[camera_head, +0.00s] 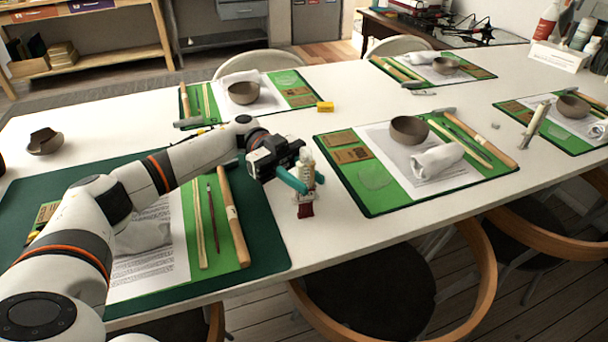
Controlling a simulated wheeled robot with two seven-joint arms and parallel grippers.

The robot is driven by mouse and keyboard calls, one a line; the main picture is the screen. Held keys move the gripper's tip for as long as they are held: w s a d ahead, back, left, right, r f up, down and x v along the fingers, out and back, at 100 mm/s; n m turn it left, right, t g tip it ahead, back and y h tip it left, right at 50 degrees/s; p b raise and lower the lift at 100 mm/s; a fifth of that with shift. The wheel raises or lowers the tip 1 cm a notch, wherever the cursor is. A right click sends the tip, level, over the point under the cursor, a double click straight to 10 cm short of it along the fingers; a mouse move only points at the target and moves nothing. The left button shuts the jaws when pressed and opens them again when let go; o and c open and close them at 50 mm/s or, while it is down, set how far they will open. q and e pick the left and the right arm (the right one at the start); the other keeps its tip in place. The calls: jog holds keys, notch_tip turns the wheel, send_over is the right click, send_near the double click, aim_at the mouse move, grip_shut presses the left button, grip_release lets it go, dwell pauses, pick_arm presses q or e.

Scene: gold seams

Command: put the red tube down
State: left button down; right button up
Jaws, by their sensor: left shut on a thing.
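The red tube (306,209) stands upright in the head view, with a pale upper part and a dark red lower end. My left gripper (300,182), with teal fingers, is shut on it from the left. The fingers hide part of the tube's middle. The tube is over the bare white table (330,238), between the near-left mat and the middle-right mat. I cannot tell whether its lower end touches the table. My right gripper is not in view.
A large dark green mat (270,245) lies at left with a rolling pin (233,215) and sticks. Another mat (370,207) at right carries a bowl (409,130) and white cloth (437,161). Chairs line the near edge.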

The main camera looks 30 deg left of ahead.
pick_arm(q)
jog(key=shift+f, duration=0.4)
jog(key=c, duration=1.1)
grip_release()
jog(key=shift+r, duration=0.25)
jog(key=v, duration=0.3)
jog(key=b+v, duration=0.1)
jog(key=v, duration=0.3)
jog(key=b+v, duration=0.1)
jog(key=v, duration=0.3)
jog(key=shift+a+r, duration=0.1)
jog(key=shift+r, duration=0.25)
jog(key=shift+w+a+r+b, duration=0.1)
jog(key=shift+a+r+b, duration=0.1)
jog(key=shift+a+b, duration=0.25)
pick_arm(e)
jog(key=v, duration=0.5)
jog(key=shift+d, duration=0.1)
